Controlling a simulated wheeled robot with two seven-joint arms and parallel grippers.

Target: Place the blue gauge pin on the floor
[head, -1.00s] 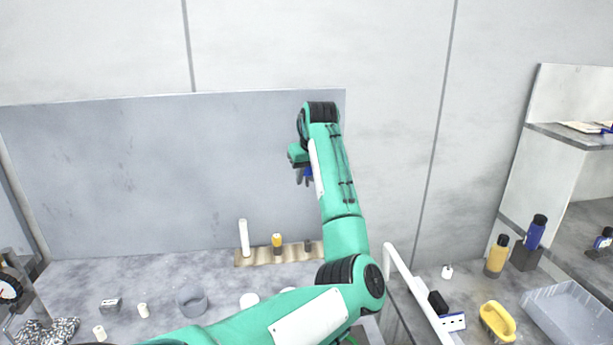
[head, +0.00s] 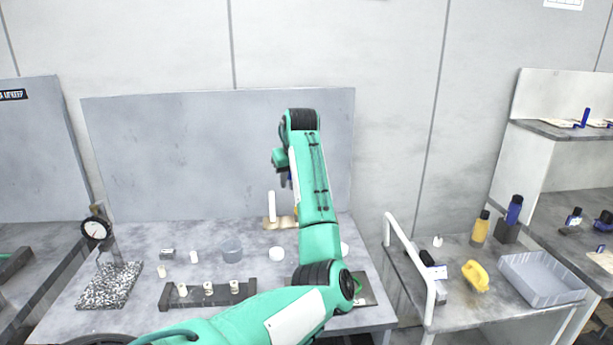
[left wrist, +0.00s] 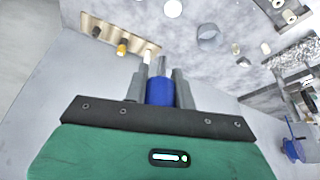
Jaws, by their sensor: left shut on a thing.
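The blue gauge pin (left wrist: 160,92) is between the fingers of my left gripper (left wrist: 160,82) in the left wrist view, with a pale metal tip pointing outward. My left gripper is shut on it. In the head view my left gripper (head: 286,181) is raised in front of the grey back panel, above the bench, and a small bit of blue shows there, mostly hidden by my arm. The floor is hardly visible, hidden by the benches and my arm. My right gripper is in neither view.
The bench (head: 130,250) holds a dial gauge (head: 95,229), a dark rack (head: 208,293) with white pieces, a grey ring (head: 232,250) and a wooden holder (head: 270,223).

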